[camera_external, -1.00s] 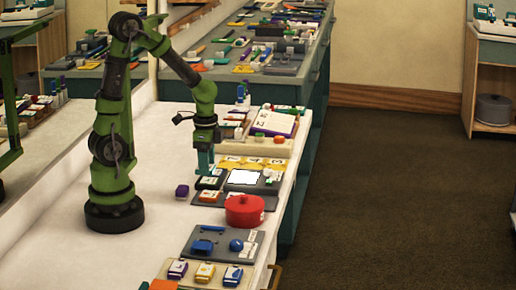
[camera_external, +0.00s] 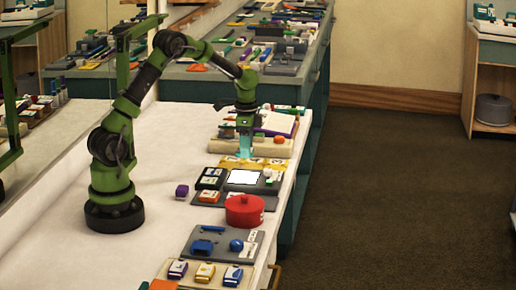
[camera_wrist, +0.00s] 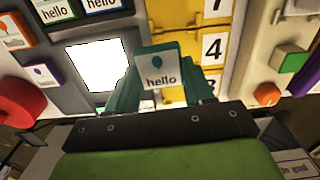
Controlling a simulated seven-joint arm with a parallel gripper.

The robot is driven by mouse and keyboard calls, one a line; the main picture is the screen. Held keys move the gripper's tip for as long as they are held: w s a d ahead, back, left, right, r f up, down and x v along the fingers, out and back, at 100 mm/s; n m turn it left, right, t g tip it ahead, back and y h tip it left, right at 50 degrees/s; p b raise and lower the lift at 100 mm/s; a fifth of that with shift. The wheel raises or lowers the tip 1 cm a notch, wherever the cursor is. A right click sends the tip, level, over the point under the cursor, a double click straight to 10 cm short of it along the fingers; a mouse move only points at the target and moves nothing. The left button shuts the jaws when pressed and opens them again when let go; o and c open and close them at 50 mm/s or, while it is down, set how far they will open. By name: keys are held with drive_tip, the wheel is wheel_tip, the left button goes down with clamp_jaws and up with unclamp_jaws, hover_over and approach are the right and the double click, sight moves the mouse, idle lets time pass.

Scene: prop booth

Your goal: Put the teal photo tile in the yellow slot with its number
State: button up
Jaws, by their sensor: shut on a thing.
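The teal photo tile (camera_wrist: 160,68) shows a teal balloon and the word "hello" on its white face. My gripper (camera_wrist: 165,82), also in the external view (camera_external: 245,153), is shut on it. The yellow slots (camera_wrist: 176,14) lie beyond and to the right of the tile in the wrist view; they are a yellow row (camera_external: 229,162) in the external view. One number card reads 4 (camera_wrist: 214,47); another below it is partly hidden. The tile is over or close to the yellow row; I cannot tell whether it touches.
A bright white screen (camera_wrist: 97,64) on a grey board is left of the held tile. "Hello" tiles (camera_wrist: 97,5) stand beyond it. A red pot (camera_external: 244,210) is nearer the front. Orange (camera_wrist: 266,94) and green (camera_wrist: 292,59) blocks are on the right.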

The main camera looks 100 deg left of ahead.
drive_tip(key=shift+w+a+r, duration=0.3)
drive_tip(key=shift+a, duration=0.25)
drive_tip(key=shift+w+a+r, duration=0.3)
drive_tip(key=shift+a, duration=0.25)
drive_tip(key=shift+w+a+r+m, duration=0.1)
drive_tip(key=shift+r+m, duration=0.05)
drive_tip(key=shift+m, duration=0.15)
drive_tip(key=shift+f, duration=3.1)
drive_tip(key=o, duration=1.2)
wheel_tip(320, 180, up, 17)
